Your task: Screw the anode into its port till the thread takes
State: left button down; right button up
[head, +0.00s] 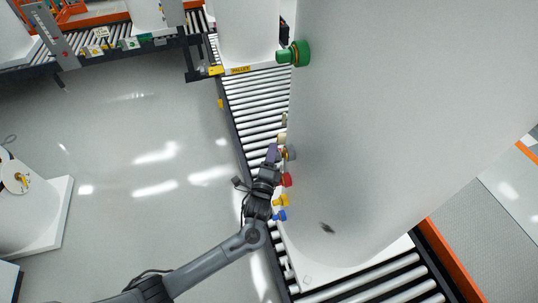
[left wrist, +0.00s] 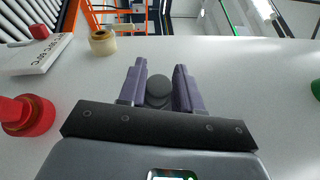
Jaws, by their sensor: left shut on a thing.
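The large white tank (head: 400,110) fills the right half of the head view. My left gripper (head: 273,153) reaches its near side, among the coloured fittings. In the left wrist view its two purple fingers (left wrist: 158,72) are shut on a dark grey round piece (left wrist: 158,88), which seems to be the anode, against the tank wall (left wrist: 235,65). A grey fitting (head: 291,153) shows just past the fingertips in the head view. The port itself is hidden, and I cannot tell whether the thread has taken. My right gripper is not in view.
A red fitting (head: 286,180), a yellow one (head: 283,201) and a blue one (head: 280,215) lie close below the gripper. A beige fitting (left wrist: 102,42) is near too. A green fitting (head: 300,54) sits higher. The tank stands over a roller conveyor (head: 250,110); the floor left is open.

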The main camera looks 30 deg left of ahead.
pick_arm(q)
jog(key=shift+w+d+r, duration=0.1)
jog(key=shift+w+d, duration=0.25)
jog(key=shift+w, duration=0.05)
jog(key=c, duration=0.7)
grip_release()
jog(key=shift+s+d+f, duration=0.15)
jog(key=shift+s+f, duration=0.05)
jog(key=shift+s, duration=0.3)
jog(key=b+v, duration=0.2)
jog(key=v, duration=0.7)
jog(key=shift+s+d, duration=0.15)
jog(key=shift+s, duration=0.25)
